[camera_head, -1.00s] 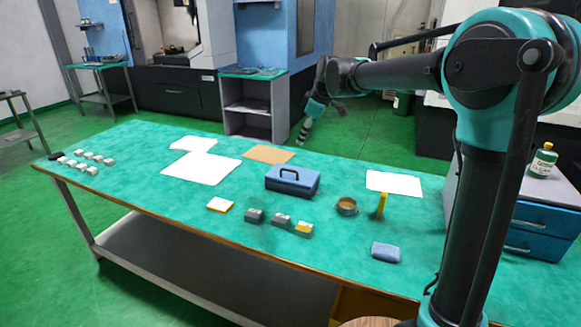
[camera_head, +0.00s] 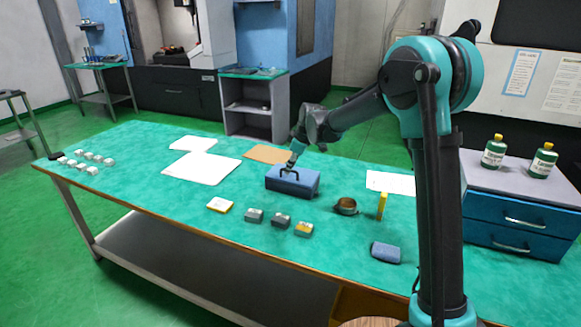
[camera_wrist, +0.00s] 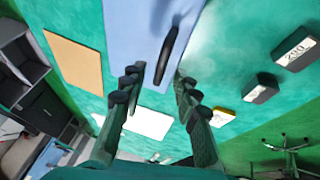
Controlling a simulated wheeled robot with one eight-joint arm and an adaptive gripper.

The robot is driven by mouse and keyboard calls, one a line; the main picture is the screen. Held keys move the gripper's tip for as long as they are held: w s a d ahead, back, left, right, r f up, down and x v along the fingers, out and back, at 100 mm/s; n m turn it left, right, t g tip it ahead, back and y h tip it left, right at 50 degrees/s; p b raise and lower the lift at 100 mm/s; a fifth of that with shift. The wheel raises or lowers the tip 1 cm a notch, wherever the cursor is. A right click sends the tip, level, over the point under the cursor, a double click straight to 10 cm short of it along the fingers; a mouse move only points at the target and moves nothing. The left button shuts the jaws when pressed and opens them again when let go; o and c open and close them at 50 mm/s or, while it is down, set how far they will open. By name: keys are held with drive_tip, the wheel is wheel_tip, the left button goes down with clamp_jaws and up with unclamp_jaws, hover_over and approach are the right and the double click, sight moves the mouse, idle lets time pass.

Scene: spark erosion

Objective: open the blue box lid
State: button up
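The blue box (camera_head: 306,184) stands on the green workbench (camera_head: 150,165), its lid shut and a dark handle (camera_head: 290,172) on top. My gripper (camera_head: 289,166) is just above the box, at the handle. In the wrist view the blue lid (camera_wrist: 128,35) fills the upper middle, and the dark handle (camera_wrist: 172,48) lies ahead between the fingers' lines. The two fingers of my gripper (camera_wrist: 158,88) are apart with nothing between them. Whether a fingertip touches the handle cannot be told.
Small grey blocks (camera_head: 280,220) and a yellow-white block (camera_head: 220,205) lie in front of the box. A round tin (camera_head: 346,206), a yellow upright piece (camera_head: 382,206) and a blue-grey pad (camera_head: 386,252) lie to the right. White sheets (camera_head: 205,168) lie flat at left.

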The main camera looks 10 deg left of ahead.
drive_tip(key=shift+a+f, duration=0.1)
drive_tip(key=shift+f, duration=0.15)
drive_tip(key=shift+c, duration=0.6)
clamp_jaws()
